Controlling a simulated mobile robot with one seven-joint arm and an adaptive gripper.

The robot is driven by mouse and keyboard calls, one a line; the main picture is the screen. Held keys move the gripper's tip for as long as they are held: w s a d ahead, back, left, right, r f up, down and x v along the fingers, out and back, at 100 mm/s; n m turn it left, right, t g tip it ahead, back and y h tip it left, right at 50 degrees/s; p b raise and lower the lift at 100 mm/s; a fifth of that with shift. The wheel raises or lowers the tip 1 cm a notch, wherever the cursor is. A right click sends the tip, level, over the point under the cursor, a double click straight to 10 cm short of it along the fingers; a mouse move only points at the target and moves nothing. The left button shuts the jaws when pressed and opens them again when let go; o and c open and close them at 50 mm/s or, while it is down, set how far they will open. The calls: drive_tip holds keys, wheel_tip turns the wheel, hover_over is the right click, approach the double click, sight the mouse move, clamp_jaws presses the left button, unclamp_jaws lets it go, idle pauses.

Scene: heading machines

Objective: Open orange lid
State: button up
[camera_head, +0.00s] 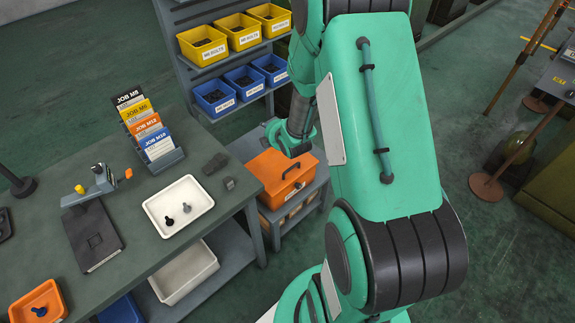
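The orange lid (270,166) tops an orange box on a grey shelf unit right of the workbench. It looks closed, and a dark handle (292,171) stands on its front part. The orange box (296,203) shows below the lid. My gripper end (291,143) is at the lid's back edge in the picture, behind the handle. It overlaps the lid's edge, but I cannot tell whether it touches. Its fingers are not clearly visible, so its opening cannot be made out. My green arm fills the right middle of the view.
The workbench (150,220) at left bears a white tray (178,206) with bolts, a job card rack (150,140), a dark fixture and small dark parts. Yellow bins (203,46) and blue bins (214,97) stand on shelves behind. Open floor (240,290) lies in front.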

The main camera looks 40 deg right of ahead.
drive_tip(key=s+d+f+n+t, duration=0.1)
drive_tip(key=s+d+f+n, duration=0.2)
drive_tip(key=f, duration=0.7)
drive_tip(key=n+t+h+b, duration=0.1)
drive_tip(key=t+h, duration=0.1)
drive_tip(key=t, duration=0.1)
approach(291, 169)
drive_tip(key=f+v, duration=0.1)
drive_tip(key=v, duration=0.2)
drive_tip(key=shift+r, duration=0.55)
drive_tip(key=b+x, duration=0.2)
drive_tip(key=x, duration=1.2)
drive_tip(key=shift+s+d, duration=0.1)
drive_tip(key=shift+d, duration=0.05)
drive_tip(key=shift+c, duration=0.5)
clamp_jaws()
